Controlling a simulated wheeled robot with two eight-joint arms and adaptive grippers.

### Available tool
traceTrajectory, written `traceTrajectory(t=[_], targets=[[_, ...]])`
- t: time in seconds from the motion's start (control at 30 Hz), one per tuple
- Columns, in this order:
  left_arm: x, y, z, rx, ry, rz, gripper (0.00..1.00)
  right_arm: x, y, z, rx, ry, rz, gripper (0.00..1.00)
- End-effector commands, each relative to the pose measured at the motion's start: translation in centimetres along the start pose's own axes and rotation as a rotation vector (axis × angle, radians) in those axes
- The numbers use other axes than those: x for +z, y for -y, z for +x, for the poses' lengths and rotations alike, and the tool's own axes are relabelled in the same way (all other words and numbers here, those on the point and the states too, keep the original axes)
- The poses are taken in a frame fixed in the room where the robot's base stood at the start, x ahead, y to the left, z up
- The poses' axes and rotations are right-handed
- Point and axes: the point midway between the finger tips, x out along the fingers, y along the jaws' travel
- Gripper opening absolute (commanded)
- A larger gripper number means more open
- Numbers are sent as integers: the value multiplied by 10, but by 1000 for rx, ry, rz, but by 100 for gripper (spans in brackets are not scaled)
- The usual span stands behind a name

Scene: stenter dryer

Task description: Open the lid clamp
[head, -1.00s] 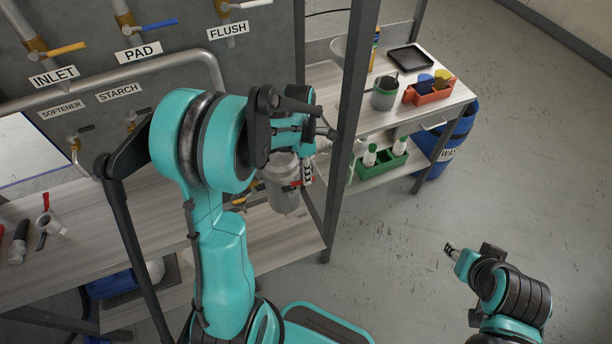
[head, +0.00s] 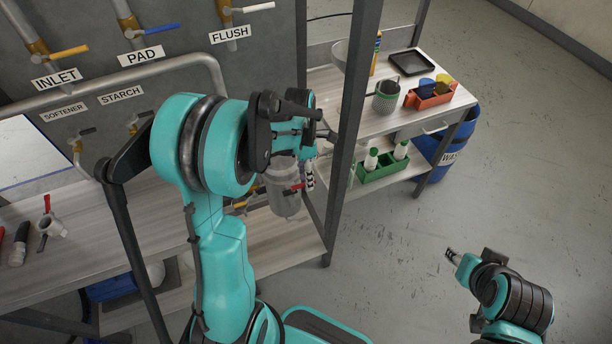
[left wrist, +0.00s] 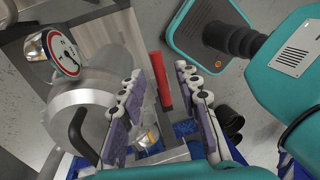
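A grey metal cylindrical housing (left wrist: 85,100) with a round gauge (left wrist: 63,53) fills the left of the left wrist view. A red handle (left wrist: 162,82) stands beside it; I take this for the lid clamp's lever. My left gripper (left wrist: 159,76) is open, with one finger on each side of the red handle, and a gap shows on both sides. In the head view the housing (head: 284,198) sits below my left wrist, with red (head: 294,188) at its side; my arm hides much of it. My right gripper (head: 452,255) is over bare floor, too small to read.
A dark upright post (head: 350,130) stands just right of my left gripper. Labelled pipe valves (head: 150,27) are at upper left. The floor at right is clear.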

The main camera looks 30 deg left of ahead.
Motion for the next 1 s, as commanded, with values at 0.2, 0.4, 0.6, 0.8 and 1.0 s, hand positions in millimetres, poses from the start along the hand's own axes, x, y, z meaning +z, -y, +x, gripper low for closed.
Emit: traceTrajectory(t=[0.2,0.4,0.6,0.8,1.0], targets=[[0,0,-17,0,0,0,33,0,0,0,0,0,0,40],[0,0,-60,0,0,0,33,0,0,0,0,0,0,40],[0,0,-99,0,0,-1,33,0,0,0,0,0,0,40],[0,0,-118,0,0,-1,33,0,0,0,0,0,0,40],[0,0,-120,0,0,0,33,0,0,0,0,0,0,40]])
